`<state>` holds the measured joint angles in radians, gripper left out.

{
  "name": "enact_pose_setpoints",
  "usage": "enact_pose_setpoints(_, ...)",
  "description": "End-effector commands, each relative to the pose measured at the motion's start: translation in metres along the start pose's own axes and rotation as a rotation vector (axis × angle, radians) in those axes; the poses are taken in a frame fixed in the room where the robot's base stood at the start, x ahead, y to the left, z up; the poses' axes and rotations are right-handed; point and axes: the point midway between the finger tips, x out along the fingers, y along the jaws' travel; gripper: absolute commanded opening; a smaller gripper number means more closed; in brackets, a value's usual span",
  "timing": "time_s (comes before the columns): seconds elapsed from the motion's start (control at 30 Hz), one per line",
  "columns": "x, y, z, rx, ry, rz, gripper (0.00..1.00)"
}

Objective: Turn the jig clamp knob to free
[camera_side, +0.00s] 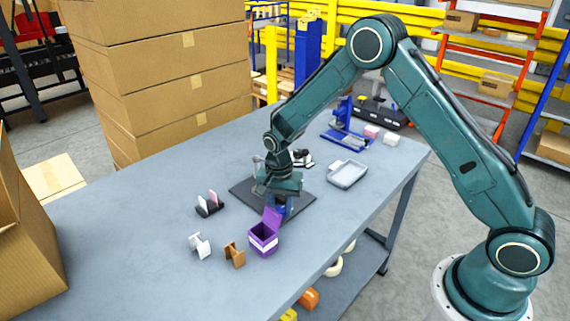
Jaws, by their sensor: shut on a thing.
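My gripper (278,190) points down over the dark mat (306,201) in the middle of the table. It is shut on a small part at the jig, which I take to be the clamp knob. The knob is hidden by the gripper, so its setting cannot be read. A blue part of the jig (287,209) shows just under the gripper. A purple open box (263,239) with its lid up stands right in front of the jig.
A grey tray (347,174) lies right of the mat. A dark holder with cards (209,206), a white stand (200,246) and a brown stand (234,255) stand at front left. A blue press (346,130) stands at the back.

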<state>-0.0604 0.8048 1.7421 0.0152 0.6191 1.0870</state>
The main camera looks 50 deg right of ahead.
Motion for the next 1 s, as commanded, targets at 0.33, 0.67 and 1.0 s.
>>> enact_pose_setpoints(0.33,-0.0008,0.0003,0.0002,-0.222,0.006,0.001,0.07)
enact_pose_setpoints(0.67,-0.001,0.0003,0.0005,-0.502,0.013,0.001,0.07)
enact_pose_setpoints(1.0,-0.0013,0.0001,0.0005,-0.692,0.02,0.0,0.07)
